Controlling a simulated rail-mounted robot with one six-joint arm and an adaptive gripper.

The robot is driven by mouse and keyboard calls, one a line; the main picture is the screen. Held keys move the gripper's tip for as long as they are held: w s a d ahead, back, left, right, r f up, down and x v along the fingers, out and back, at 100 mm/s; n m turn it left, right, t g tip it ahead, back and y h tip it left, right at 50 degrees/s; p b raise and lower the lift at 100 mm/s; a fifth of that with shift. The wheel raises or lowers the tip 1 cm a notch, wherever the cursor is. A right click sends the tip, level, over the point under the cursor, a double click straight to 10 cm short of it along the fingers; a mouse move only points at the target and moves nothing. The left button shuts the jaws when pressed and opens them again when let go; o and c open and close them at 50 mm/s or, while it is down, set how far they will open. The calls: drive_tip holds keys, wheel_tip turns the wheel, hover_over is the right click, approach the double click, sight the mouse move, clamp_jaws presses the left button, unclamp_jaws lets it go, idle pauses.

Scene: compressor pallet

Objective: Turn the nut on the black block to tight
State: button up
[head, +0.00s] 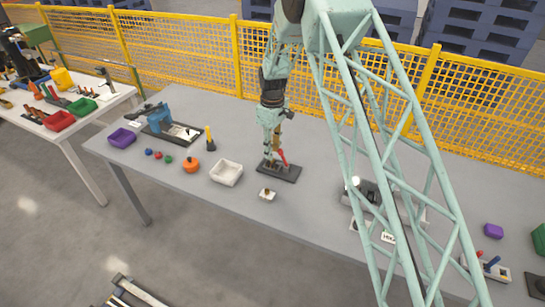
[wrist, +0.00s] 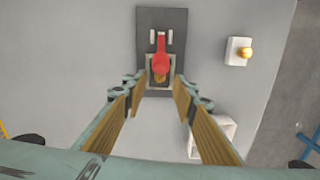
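A dark, flat block (head: 290,175) lies on the table under my gripper (head: 274,148). In the wrist view the dark block (wrist: 150,22) carries a red lever-like part (wrist: 161,58) with a rounded end, between light side pieces. A small brownish piece (wrist: 160,79) shows just below the red end; I cannot tell whether it is the nut. My gripper (wrist: 156,84) is open, its two tan-padded fingers apart on either side of the red end and brownish piece. Nothing is visibly held, and I cannot tell whether a finger touches anything.
A small white block with a brass knob (wrist: 245,53) stands beside the dark block; it also shows in the head view (head: 267,194). A white tray (head: 226,173), an orange knob-like object (head: 191,165) and a yellow-handled tool (head: 209,135) stand left. Yellow fencing (head: 190,45) runs behind.

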drive_tip(key=shift+f, duration=1.7)
drive_tip(key=c, duration=0.9)
drive_tip(key=shift+m, duration=0.4)
drive_tip(key=shift+m+b, duration=0.6)
drive_tip(key=shift+m, duration=0.5)
drive_tip(key=o, duration=0.9)
drive_tip(key=shift+r, duration=0.1)
